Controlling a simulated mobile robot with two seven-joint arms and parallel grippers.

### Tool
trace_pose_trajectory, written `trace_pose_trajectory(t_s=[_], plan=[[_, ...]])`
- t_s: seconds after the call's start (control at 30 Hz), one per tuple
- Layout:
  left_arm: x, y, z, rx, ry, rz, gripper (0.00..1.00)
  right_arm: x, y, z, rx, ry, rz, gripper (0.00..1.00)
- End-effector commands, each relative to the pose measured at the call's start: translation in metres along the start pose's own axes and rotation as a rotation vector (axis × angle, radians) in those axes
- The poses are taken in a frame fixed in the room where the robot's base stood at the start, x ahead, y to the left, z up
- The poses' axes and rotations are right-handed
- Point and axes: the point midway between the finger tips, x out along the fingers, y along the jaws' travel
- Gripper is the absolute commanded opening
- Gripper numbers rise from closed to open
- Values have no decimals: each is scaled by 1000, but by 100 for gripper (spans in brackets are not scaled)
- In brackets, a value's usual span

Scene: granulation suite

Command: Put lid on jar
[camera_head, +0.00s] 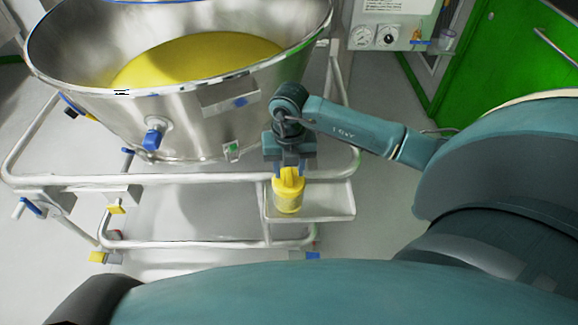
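My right gripper (289,169) points down over a small shelf tray (335,203) on the cart's right side. Its two blue fingertips are on either side of the upper part of a yellow lid (289,180). I cannot tell whether they press on it. A yellow jar (288,207) shows directly below the lid, upright over the tray. Lid and jar look in line, but whether the lid is seated or just above the rim is too small to tell. My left gripper is not in view.
A large steel bowl (190,115) with yellow powder (200,58) stands just left of my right gripper, on a white tube-frame cart (180,243). The tray's right part is bare. A green cabinet (520,80) and gauges (388,36) are at the back right.

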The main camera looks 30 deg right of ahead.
Motion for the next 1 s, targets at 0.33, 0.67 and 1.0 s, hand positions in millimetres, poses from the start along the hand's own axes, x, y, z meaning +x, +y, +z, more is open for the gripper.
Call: trace_pose_trajectory(t_s=[0.33,0.67,1.0], plan=[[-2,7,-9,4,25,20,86,-23,1,2,-1,-6,3,39],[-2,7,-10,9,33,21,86,-99,1,1,-1,-5,3,39],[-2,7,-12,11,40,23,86,-131,0,0,0,-1,-1,39]])
